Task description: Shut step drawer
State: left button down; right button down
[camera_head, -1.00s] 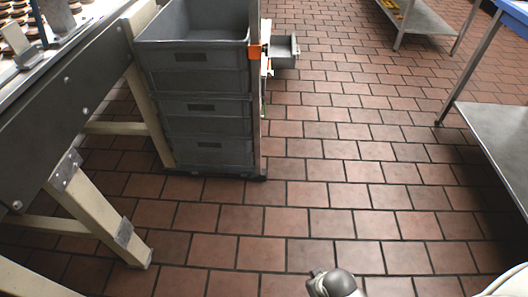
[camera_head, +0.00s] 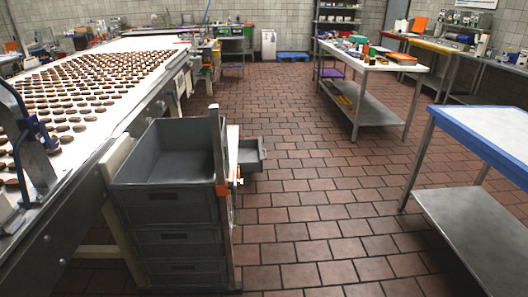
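A small grey drawer (camera_head: 251,160) sticks out to the right from behind the orange-marked upright post (camera_head: 219,165), beside a stack of grey crates (camera_head: 170,208). It stands open above the tiled floor, and its inner end is partly hidden by the post and a pale panel. I cannot tell for certain that this is the step drawer. Neither of my grippers shows in the head view.
A long conveyor (camera_head: 120,62) with rows of brown biscuits runs along the left. A blue-edged table (camera_head: 480,150) with a lower shelf stands at the right, and a cluttered table (camera_head: 390,66) farther back. The tiled floor (camera_head: 310,190) between is clear.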

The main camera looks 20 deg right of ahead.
aim_at(250, 157)
jog(key=i+l, duration=0.35)
jog(key=l, duration=0.15)
jog(key=i+l, duration=0.35)
jog(key=l, duration=0.15)
jog(key=i+l, duration=0.35)
jog(key=l, duration=0.15)
jog(key=i+l, duration=0.35)
jog(key=l, duration=0.15)
